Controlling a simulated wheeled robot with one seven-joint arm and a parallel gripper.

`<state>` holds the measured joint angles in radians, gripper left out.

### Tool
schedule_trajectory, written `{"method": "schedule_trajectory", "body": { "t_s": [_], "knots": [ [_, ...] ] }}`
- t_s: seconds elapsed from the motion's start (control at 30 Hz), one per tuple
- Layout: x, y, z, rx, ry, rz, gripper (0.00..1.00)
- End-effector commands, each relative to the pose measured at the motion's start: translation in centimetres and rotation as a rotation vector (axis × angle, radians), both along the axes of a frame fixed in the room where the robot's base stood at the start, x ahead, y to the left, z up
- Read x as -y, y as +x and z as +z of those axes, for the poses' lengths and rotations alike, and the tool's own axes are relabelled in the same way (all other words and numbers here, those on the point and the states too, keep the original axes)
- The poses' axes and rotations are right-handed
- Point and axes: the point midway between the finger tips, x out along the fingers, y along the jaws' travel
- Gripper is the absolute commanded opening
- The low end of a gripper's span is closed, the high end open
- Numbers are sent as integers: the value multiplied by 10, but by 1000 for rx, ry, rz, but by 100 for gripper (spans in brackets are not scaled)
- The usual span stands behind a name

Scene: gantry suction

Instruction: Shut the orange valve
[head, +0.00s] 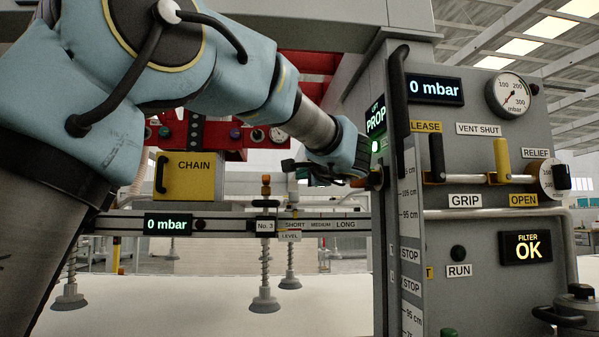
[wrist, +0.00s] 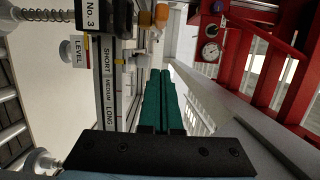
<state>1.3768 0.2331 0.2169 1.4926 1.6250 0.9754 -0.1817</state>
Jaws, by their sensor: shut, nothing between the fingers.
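On the grey control panel in the head view, a yellow-orange lever (head: 501,160) stands upright on a horizontal pipe. The sign VENT SHUT is above it and an orange OPEN sign is below right. A small orange knob (head: 266,190) also sits on the beam above the No. 3 label; an orange knob shows at the top of the wrist view (wrist: 162,14). Which of these is the orange valve, I cannot tell for sure. My gripper (wrist: 165,75) is shut and empty, its teal fingers together. In the head view it is left of the panel, its fingertips hidden, apart from the lever.
A black lever (head: 437,158) stands left of the yellow one. A black vertical handle (head: 399,95) runs along the panel's left edge. The beam (head: 205,224) carries suction cups (head: 264,300) over a pale sheet (head: 180,310). A red frame (wrist: 265,70) is at right in the wrist view.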

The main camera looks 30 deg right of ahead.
Motion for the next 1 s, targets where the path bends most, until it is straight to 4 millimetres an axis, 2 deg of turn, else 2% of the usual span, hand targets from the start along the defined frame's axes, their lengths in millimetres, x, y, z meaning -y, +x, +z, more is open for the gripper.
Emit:
{"method": "schedule_trajectory", "body": {
  "t_s": [0.1,0.3,0.43,0.6,1.0],
  "knots": [
    [4,26,4,-1,1,3,0],
    [10,64,3,-1,1,3,0],
    [-11,70,2,-1,0,2,0],
    [-22,75,0,-2,1,-1,0],
    [-25,76,0,-2,-1,-1,0]
  ]
}}
